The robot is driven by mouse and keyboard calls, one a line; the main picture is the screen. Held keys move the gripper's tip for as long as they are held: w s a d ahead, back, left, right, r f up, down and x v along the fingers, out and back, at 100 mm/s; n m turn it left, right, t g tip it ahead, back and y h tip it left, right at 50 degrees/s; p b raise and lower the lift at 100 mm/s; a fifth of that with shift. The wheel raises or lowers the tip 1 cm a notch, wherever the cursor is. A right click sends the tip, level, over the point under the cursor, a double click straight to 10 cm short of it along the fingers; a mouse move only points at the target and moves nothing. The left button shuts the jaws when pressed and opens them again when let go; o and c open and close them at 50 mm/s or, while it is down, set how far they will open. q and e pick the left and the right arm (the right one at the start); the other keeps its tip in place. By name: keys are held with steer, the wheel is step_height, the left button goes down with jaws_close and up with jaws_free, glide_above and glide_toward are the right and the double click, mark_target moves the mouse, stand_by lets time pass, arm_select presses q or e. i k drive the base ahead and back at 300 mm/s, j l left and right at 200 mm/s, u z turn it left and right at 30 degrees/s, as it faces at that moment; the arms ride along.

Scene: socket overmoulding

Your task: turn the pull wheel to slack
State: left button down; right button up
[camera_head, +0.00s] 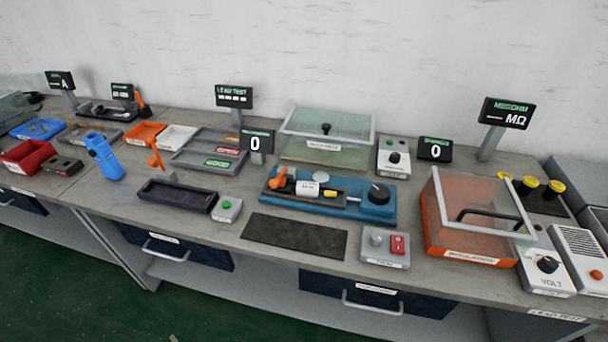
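A blue bench device (377,213) stands at the middle of the table. A round black wheel (378,193) sits on its right end, which I take to be the pull wheel; its marking is too small to read. A white labelled cylinder (307,190) and an orange clamp-like part (280,179) are on the device's left part, with a thin rod running towards the wheel. A display (256,141) behind the device's left end reads 0. Neither of my grippers shows in the head view.
A dark mat (294,236) and a switch box (385,247) with a red button lie in front of the device. An orange-based clear-lidded box (470,245) stands close on the right, and a glass-lidded case (327,135) behind. A dark tray (178,196) is left.

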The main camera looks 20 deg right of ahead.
mark_target(378, 194)
steer(key=l+z, duration=0.25)
steer(key=z, duration=0.15)
steer(key=i+l+z, duration=0.1)
steer(key=z, duration=0.25)
steer(key=i+l+z, duration=0.15)
steer(key=l+z, duration=0.25)
steer(key=i+l+z, duration=0.1)
steer(key=z, duration=0.25)
